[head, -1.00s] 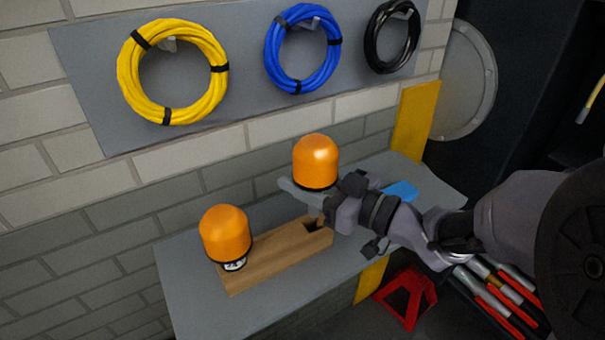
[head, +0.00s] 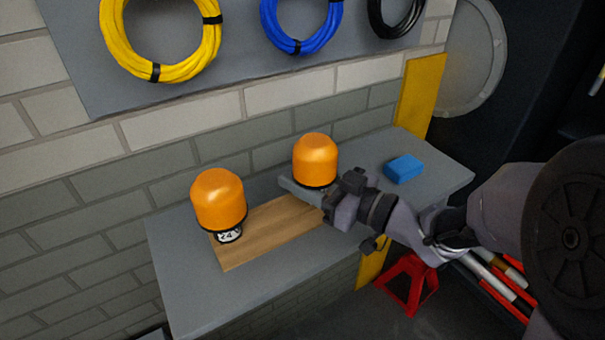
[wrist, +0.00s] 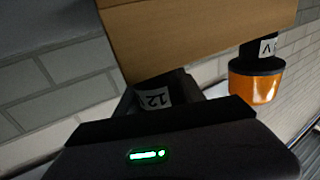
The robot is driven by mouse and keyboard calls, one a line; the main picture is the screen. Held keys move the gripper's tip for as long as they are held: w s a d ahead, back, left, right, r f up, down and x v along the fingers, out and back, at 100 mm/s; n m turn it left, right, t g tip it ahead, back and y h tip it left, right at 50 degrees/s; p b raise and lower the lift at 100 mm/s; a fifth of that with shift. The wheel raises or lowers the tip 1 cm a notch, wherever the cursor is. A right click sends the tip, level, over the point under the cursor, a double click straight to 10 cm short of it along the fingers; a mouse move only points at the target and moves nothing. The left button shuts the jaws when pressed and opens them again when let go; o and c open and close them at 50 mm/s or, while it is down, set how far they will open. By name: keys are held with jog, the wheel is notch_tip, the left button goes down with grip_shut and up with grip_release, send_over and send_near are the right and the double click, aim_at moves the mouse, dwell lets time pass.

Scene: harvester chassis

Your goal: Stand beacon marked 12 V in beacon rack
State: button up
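The beacon marked 12 V (head: 315,160) has an orange dome and is upright at the right end of the wooden beacon rack (head: 262,232). My gripper (head: 308,190) is shut on it below the dome. In the wrist view its white label reading 12 (wrist: 155,97) shows between my fingers, close against the rack's edge (wrist: 195,35). The right slot is hidden by the beacon and gripper, so I cannot tell whether its base is in the slot. A second orange beacon marked 24 (head: 218,200) stands at the rack's left end; it also shows in the wrist view (wrist: 255,82).
The rack lies on a grey shelf (head: 190,290) against a brick wall. A blue block (head: 403,168) lies on the shelf to the right. Yellow (head: 160,70), blue and black cable coils hang above. A red stand (head: 408,283) is on the floor below.

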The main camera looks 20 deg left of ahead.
jog(key=o, duration=0.3)
jog(key=shift+d, duration=0.15)
jog(key=shift+p+v, duration=2.75)
jog(key=shift+v, duration=5.8)
